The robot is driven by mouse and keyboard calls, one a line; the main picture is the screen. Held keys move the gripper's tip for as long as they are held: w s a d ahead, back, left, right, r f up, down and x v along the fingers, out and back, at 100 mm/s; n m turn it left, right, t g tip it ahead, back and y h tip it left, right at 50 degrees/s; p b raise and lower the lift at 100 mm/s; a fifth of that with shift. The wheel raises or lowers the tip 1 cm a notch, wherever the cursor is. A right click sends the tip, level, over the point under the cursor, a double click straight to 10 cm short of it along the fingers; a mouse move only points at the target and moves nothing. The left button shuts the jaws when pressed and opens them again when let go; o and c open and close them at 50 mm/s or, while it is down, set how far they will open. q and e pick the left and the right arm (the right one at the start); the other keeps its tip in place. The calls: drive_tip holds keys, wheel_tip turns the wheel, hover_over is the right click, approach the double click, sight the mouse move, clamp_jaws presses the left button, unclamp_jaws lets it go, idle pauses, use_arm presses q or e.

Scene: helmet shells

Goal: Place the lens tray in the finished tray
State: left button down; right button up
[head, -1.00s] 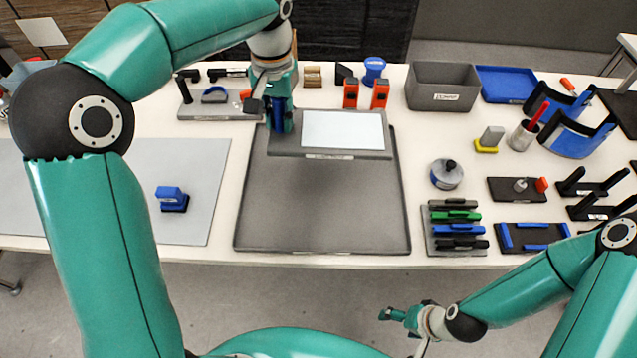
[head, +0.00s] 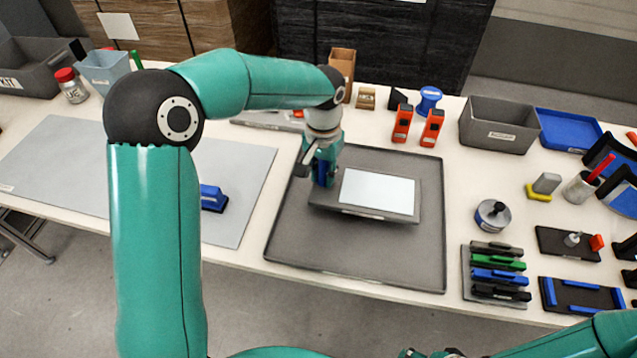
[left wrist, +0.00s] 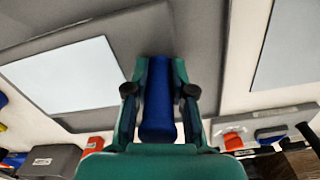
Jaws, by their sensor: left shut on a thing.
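The lens tray (head: 326,203) is a dark grey plate with a pale rectangular panel and a blue upright grip at its left end. It is over the back middle part of the finished tray (head: 350,255), a large flat dark grey tray with a raised rim. I cannot tell whether it touches the tray floor. My left gripper (head: 322,178) is shut on the blue grip. In the left wrist view the gripper's fingers (left wrist: 159,95) stand on both sides of the blue grip (left wrist: 157,115), with the lens tray's pale panel (left wrist: 68,76) to the left.
A light grey mat (head: 80,165) with a blue block (head: 212,198) lies left of the finished tray. Orange blocks (head: 432,128) and a grey bin (head: 498,125) stand behind and right. A rack of coloured bars (head: 497,272) sits right. The finished tray's front half is clear.

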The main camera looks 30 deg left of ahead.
sight(323, 186)
use_arm(q)
wheel_tip(323, 186, down, 4)
drive_tip(key=shift+f, duration=0.15)
drive_tip(key=c, duration=1)
unclamp_jaws()
wheel_tip(323, 186, up, 12)
drive_tip(key=shift+r, duration=0.1)
